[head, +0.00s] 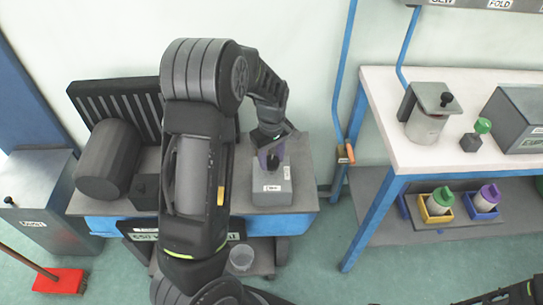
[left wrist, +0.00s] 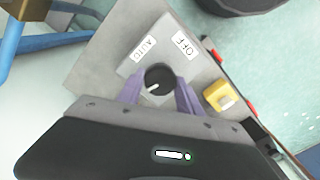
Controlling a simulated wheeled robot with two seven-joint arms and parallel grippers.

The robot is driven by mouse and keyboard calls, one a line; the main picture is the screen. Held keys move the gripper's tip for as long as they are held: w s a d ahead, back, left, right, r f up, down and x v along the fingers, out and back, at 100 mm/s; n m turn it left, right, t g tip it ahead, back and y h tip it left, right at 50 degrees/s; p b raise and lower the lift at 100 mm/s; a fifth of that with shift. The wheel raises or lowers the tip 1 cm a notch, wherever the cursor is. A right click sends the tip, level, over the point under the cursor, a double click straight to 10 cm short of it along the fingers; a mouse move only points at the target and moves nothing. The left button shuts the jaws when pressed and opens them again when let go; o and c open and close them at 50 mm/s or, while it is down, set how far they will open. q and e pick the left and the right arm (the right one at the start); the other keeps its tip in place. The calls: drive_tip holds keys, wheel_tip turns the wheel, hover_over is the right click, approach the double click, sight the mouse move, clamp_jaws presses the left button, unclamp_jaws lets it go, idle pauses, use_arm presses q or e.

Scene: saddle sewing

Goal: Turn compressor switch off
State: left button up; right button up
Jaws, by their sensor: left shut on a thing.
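The compressor switch is a round black knob (left wrist: 159,79) on a grey box, with labels AUTO (left wrist: 142,48) and OFF (left wrist: 185,45) beside it. A short white mark shows on the knob's lower-left part in the left wrist view. My left gripper (left wrist: 158,92) has its purple fingers on either side of the knob and is shut on it. In the head view, my left gripper (head: 270,158) reaches down onto the grey switch box (head: 271,187), and its fingers hide the knob.
A dark cylindrical tank (head: 108,160) lies left of my arm on the compressor bench. A white table (head: 460,110) with a blue frame stands at right. Open floor lies in front of its lower shelf.

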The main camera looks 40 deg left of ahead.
sight(271, 160)
use_arm(q)
drive_tip(key=shift+n+p, duration=0.35)
drive_tip(key=shift+n, duration=0.95)
drive_tip(key=o, duration=1.4)
drive_tip(key=shift+c, duration=0.2)
wheel_tip(271, 160, up, 8)
drive_tip(key=shift+f, duration=0.1)
